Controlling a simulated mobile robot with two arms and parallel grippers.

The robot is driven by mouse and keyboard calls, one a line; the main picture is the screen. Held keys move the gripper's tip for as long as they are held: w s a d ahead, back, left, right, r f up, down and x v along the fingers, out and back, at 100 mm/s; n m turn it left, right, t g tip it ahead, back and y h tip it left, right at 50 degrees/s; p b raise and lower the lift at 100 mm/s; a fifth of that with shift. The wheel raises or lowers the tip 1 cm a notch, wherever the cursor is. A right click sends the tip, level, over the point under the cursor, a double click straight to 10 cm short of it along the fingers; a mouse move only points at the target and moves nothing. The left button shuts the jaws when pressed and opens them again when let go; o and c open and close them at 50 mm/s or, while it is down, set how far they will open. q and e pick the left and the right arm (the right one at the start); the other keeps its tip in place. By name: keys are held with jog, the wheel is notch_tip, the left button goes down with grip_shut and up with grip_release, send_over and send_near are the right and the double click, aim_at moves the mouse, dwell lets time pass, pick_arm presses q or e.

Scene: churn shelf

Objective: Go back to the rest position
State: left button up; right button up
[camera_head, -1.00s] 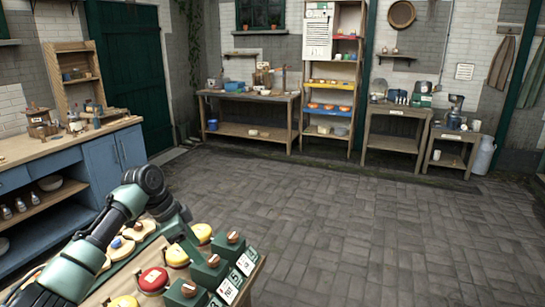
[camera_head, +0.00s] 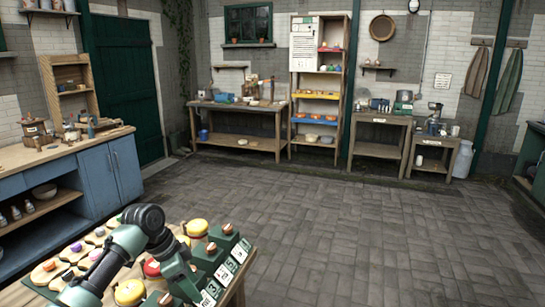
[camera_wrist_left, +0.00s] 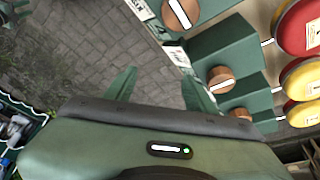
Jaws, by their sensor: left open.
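My left arm reaches in from the lower left in the head view, over the near table, bent at a dark joint. Its lower end, toward the left gripper, hangs in front of the green blocks, and the fingertips are hard to make out there. In the left wrist view my left gripper (camera_wrist_left: 158,85) has its two green fingers apart, with nothing between them but paving behind. Green blocks with wooden knobs (camera_wrist_left: 222,78) are close to the right finger; contact cannot be told. My right gripper is not in view.
The near table (camera_head: 238,284) holds yellow-topped (camera_head: 197,228) and red-topped round pieces, numbered green blocks (camera_head: 207,257) and a board with colored pieces. A blue cabinet (camera_head: 112,172) stands left. Shelving and benches line the back wall. The paved floor (camera_head: 340,225) is clear.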

pick_arm(q)
jog(key=s+d+f+n, duration=0.2)
jog(key=s+d+f, duration=0.2)
jog(key=s+f, duration=0.5)
jog(key=s+d+f+n, duration=0.2)
jog(key=s+d+f, duration=0.2)
jog(key=s+f, duration=0.5)
jog(key=s+a+r+n+t+y, duration=0.15)
jog(key=s+a+n, duration=0.25)
jog(key=s, duration=0.6)
jog(key=s+a+r+n+t+y, duration=0.1)
jog(key=s+a+r+n+y, duration=0.2)
jog(key=s, duration=0.8)
notch_tip(320, 180, down, 26)
jog(key=g, duration=0.2)
jog(key=s+a+f, duration=0.2)
jog(key=s+f, duration=0.6)
jog(key=s, duration=0.1)
jog(key=s+a+f, duration=0.1)
jog(key=s+f, duration=0.7)
jog(key=shift+s+a+g+h, duration=0.35)
jog(key=shift+s+a+g, duration=0.05)
jog(key=shift+g, duration=0.05)
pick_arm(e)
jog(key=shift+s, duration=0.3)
pick_arm(q)
jog(key=shift+f, duration=0.1)
